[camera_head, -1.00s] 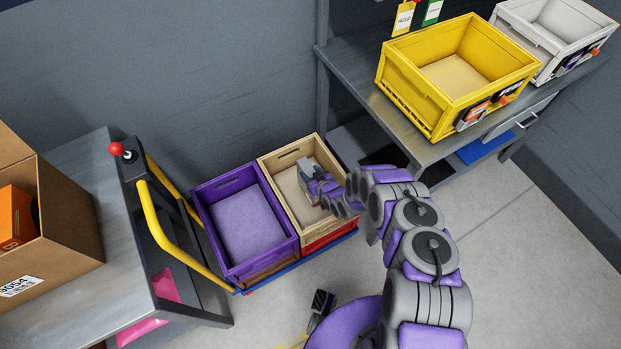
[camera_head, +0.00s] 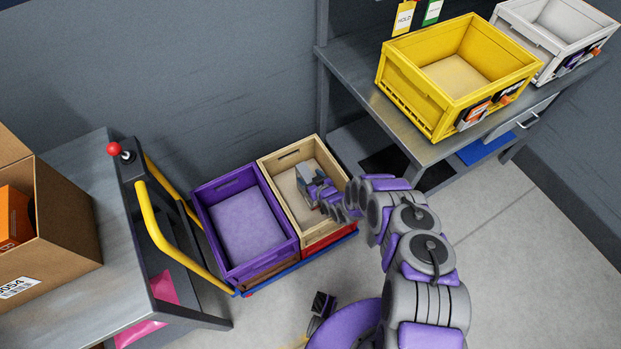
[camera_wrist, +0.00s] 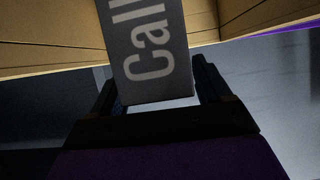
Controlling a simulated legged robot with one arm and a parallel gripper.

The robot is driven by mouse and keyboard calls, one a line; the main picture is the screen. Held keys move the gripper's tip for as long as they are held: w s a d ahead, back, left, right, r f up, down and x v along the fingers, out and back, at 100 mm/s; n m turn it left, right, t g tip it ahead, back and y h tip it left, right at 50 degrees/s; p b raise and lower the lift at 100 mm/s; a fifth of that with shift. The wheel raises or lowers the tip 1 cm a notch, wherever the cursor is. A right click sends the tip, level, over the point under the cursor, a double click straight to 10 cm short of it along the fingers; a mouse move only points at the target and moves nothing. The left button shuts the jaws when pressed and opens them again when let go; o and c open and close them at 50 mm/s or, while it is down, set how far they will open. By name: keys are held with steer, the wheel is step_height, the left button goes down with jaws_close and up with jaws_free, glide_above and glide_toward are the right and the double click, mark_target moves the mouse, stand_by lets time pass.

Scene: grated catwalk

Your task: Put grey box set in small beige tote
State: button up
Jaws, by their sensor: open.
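The small beige tote (camera_head: 272,170) stands beside a purple tote on a low blue base. My gripper (camera_head: 308,186) is over the beige tote, reaching in from the right. The grey box set (camera_wrist: 152,50), dark grey with pale "Call" lettering, lies between my gripper's fingers (camera_wrist: 158,95) in the wrist view, with the tote's beige walls behind it. My fingers are open on either side of it. In the head view only a small pale grey part of the box (camera_head: 311,171) shows at the fingertips. Whether it touches the tote's floor cannot be told.
The purple tote (camera_head: 246,222) is empty. A yellow crate (camera_head: 400,98) and a white crate (camera_head: 520,38) stand on the grey bench at upper right. A cart with a yellow handle (camera_head: 165,235) and a brown carton (camera_head: 70,225) are at left. Floor is free at right.

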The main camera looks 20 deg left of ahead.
steer(key=p+v, duration=0.2)
steer(key=v, duration=1)
steer(key=shift+p, duration=0.35)
steer(key=shift+a, duration=0.15)
steer(key=shift+f, duration=0.1)
